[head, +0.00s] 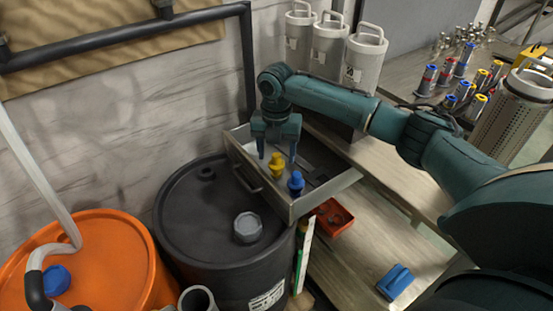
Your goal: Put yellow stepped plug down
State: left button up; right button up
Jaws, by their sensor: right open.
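The yellow stepped plug (277,167) stands upright in the open grey drawer (318,196). My right gripper (277,159) is above the drawer with its fingers pointing down and apart. The yellow plug shows between and slightly below the fingers, and I cannot tell whether either finger touches it. A blue stepped plug (296,184) stands in the drawer just right of and nearer than the yellow one. My left gripper is not in view.
A black drum (190,215) with a grey cap stands against the drawer's left side. An orange drum (110,255) is at the lower left. A red tray (333,217) and a blue object (396,281) lie on the lower shelf. Grey canisters (328,45) stand behind my right arm.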

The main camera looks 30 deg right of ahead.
aim_at(276, 155)
notch_tip(276, 155, up, 8)
jog(key=shift+r, duration=0.45)
jog(key=shift+f, duration=0.1)
